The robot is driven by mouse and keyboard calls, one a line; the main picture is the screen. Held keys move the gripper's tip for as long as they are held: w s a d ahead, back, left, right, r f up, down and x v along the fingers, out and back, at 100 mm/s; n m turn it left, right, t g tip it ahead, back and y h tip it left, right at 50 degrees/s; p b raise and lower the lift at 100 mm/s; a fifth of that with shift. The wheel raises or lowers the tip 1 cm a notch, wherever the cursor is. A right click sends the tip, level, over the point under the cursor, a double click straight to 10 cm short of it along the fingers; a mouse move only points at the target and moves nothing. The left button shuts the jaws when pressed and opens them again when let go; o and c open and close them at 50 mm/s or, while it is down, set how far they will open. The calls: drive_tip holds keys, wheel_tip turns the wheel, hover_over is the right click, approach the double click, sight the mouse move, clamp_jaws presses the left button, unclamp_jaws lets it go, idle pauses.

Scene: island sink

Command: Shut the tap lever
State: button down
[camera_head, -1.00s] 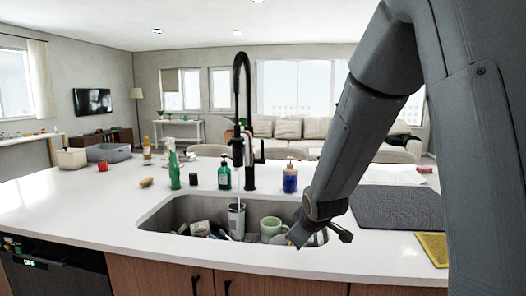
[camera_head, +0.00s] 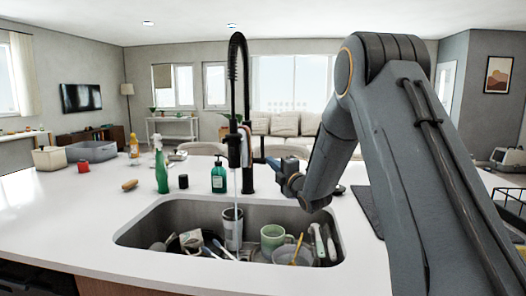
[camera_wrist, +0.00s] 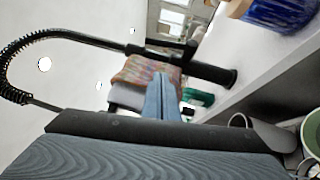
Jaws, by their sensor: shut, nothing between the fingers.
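The black tap (camera_head: 240,105) with a coiled spring hose stands behind the sink. A thin stream of water runs from its spout into a cup (camera_head: 233,228) in the sink. The tap lies sideways in the wrist view (camera_wrist: 212,70). Its lever, at the right of the tap body, is small and partly lost against my gripper (camera_head: 272,162). My gripper is just right of the tap, pointing left at lever height. Its blue fingers (camera_wrist: 163,95) are shut and empty, close to the tap body. I cannot tell whether they touch the lever.
The sink (camera_head: 165,215) holds dishes, a green mug (camera_head: 272,237) and utensils. A teal soap bottle (camera_head: 218,178) stands left of the tap, and a green spray bottle (camera_head: 161,172) farther left. A blue bottle (camera_wrist: 280,12) is near my gripper.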

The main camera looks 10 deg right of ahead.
sight(263, 150)
drive_tip(key=p+x, duration=0.1)
drive_tip(key=x, duration=0.2)
drive_tip(key=d+p+x, duration=0.1)
drive_tip(key=x, duration=0.3)
drive_tip(key=p+x, duration=0.1)
drive_tip(key=x, duration=0.3)
drive_tip(key=shift+w+d+r, duration=0.2)
drive_tip(key=shift+w+d, duration=0.05)
drive_tip(key=shift+w, duration=0.2)
drive_tip(key=shift+w+d+p, duration=0.25)
drive_tip(key=shift+w+p, duration=0.15)
drive_tip(key=shift+w, duration=0.1)
